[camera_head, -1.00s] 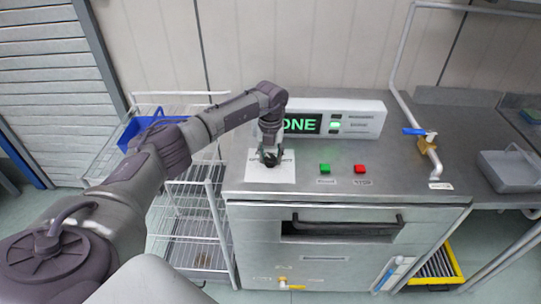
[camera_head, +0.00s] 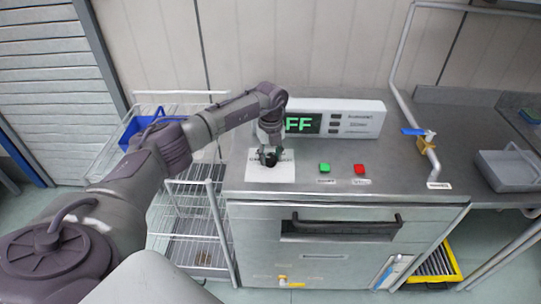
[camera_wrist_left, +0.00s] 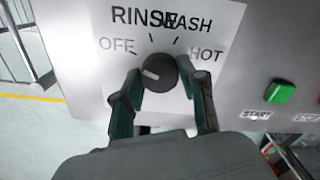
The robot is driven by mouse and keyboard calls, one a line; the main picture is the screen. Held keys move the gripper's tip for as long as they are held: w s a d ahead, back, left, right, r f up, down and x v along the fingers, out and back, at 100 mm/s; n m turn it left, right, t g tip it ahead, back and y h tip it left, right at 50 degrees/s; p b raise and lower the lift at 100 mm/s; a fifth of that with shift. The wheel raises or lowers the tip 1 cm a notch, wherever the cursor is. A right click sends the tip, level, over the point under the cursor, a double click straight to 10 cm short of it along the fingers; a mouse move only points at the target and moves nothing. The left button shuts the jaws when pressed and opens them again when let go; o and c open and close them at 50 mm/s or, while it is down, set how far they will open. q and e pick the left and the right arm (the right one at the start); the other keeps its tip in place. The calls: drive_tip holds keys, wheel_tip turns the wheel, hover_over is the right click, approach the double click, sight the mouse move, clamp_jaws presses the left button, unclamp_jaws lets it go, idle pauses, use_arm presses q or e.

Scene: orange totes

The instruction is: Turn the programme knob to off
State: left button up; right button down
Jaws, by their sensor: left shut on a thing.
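The black programme knob (camera_wrist_left: 160,73) sits on a white dial plate (camera_wrist_left: 85,50) marked OFF, RINSE, WASH and HOT. Its pale pointer mark faces left and slightly up, toward the OFF side. My left gripper (camera_wrist_left: 158,90) is shut on the knob, one finger on each side. In the head view my left gripper (camera_head: 269,158) reaches down over the knob and hides part of it. The display (camera_head: 303,123) behind it shows green letters "FF", with its left part hidden by my gripper. My right gripper is not in view.
A green button (camera_head: 324,168) and a red button (camera_head: 359,169) lie right of the dial plate. A pipe with a blue-handled tap (camera_head: 414,131) stands further right. A wire rack (camera_head: 195,225) with a blue bin (camera_head: 140,128) is at the left.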

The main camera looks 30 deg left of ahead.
sight(271, 158)
use_arm(q)
drive_tip(key=o, duration=1.1)
drive_tip(key=shift+o, duration=0.2)
wheel_tip(271, 158, up, 12)
